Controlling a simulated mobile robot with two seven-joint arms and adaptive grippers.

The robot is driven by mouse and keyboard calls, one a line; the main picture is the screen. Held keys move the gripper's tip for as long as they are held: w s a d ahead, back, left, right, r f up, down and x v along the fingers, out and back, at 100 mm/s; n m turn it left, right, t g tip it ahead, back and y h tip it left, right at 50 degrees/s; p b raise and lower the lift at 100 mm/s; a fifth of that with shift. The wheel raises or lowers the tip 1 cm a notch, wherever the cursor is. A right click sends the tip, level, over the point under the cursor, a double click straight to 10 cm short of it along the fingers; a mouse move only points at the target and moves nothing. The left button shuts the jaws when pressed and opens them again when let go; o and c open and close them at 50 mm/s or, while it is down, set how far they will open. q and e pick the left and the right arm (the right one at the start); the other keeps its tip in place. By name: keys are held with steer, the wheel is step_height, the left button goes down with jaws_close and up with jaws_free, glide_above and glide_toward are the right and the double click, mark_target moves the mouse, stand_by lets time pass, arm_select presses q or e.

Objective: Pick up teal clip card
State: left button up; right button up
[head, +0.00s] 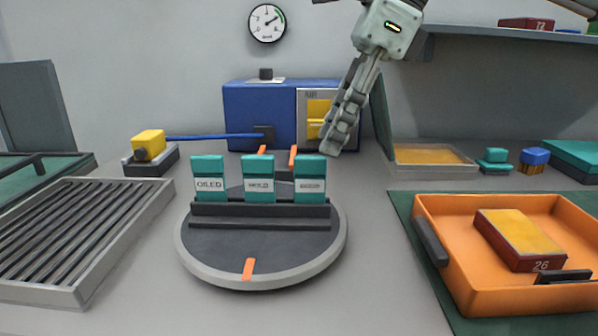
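Three teal clip cards stand upright in a row in a dark slotted holder (262,222) on a round grey turntable (205,262). The left card (208,168) has a label reading "OILED". The middle card (258,166) and the right card (310,168) also have white labels, too small to read surely. My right gripper (337,138) comes down from the top, its fingertips just above and right of the right card, seemingly apart from it. Its fingers are seen edge-on, so any gap between them is hidden. No card shows in it. My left gripper is out of view.
A blue box (250,108) with a yellow-windowed front stands behind the turntable. A slatted grey rack (75,235) lies left. An orange tray (450,265) holding a red-and-yellow box (520,240) stands right. A shelf (500,36) runs at upper right. Bare table lies in front.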

mark_target(317, 157)
steer(key=x, duration=0.7)
steer(key=shift+a+p, duration=0.25)
steer(key=shift+p, duration=0.05)
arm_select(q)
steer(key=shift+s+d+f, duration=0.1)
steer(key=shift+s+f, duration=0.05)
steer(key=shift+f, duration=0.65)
arm_select(e)
steer(key=shift+c, duration=0.5)
jaws_close()
